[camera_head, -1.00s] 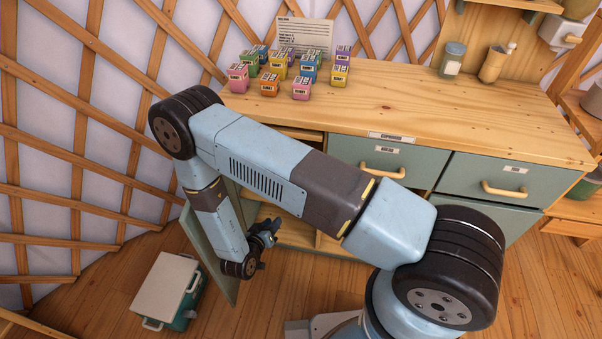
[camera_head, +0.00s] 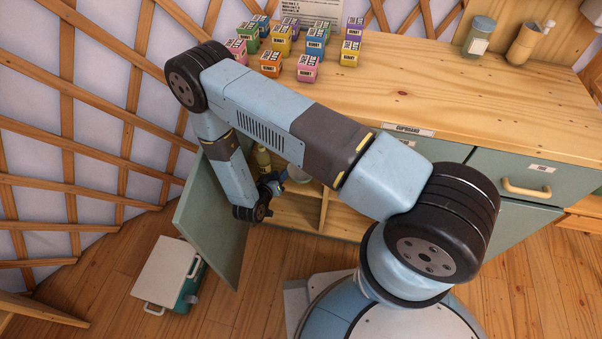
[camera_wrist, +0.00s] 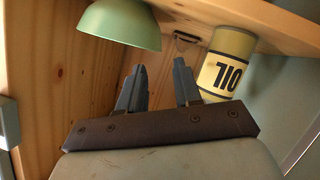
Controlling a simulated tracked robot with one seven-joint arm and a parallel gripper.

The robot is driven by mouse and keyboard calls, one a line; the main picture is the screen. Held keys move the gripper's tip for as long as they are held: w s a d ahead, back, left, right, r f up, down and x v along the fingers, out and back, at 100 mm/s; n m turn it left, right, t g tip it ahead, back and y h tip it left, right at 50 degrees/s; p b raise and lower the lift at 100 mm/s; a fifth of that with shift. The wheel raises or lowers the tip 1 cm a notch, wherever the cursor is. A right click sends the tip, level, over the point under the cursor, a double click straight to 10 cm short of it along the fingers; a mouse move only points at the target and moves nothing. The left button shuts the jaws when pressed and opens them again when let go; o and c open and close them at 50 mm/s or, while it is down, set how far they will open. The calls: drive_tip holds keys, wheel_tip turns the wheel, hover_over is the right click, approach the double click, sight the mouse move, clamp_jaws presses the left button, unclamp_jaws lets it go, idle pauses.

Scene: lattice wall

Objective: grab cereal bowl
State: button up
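A pale green bowl (camera_wrist: 120,22) shows at the upper left of the wrist view, which is upside down. In the head view a small pale part of the bowl (camera_head: 299,174) shows inside the open cupboard, partly hidden by my arm. My gripper (camera_wrist: 158,75) is open, its two dark fingers apart with nothing between them. The bowl is apart from the fingers, to their upper left in the wrist view. In the head view my gripper (camera_head: 272,183) is at the cupboard opening.
A yellow oil can (camera_wrist: 228,62) stands on the cupboard shelf (camera_wrist: 255,22), close to my right-hand finger in the wrist view. The open cupboard door (camera_head: 215,222) is left of my forearm. A white-lidded box (camera_head: 166,272) is on the floor. Small coloured boxes (camera_head: 308,68) stand on the counter.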

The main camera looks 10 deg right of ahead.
sight(301, 173)
drive_tip(key=shift+x, duration=3.65)
drive_tip(key=shift+s+d, duration=0.1)
clamp_jaws()
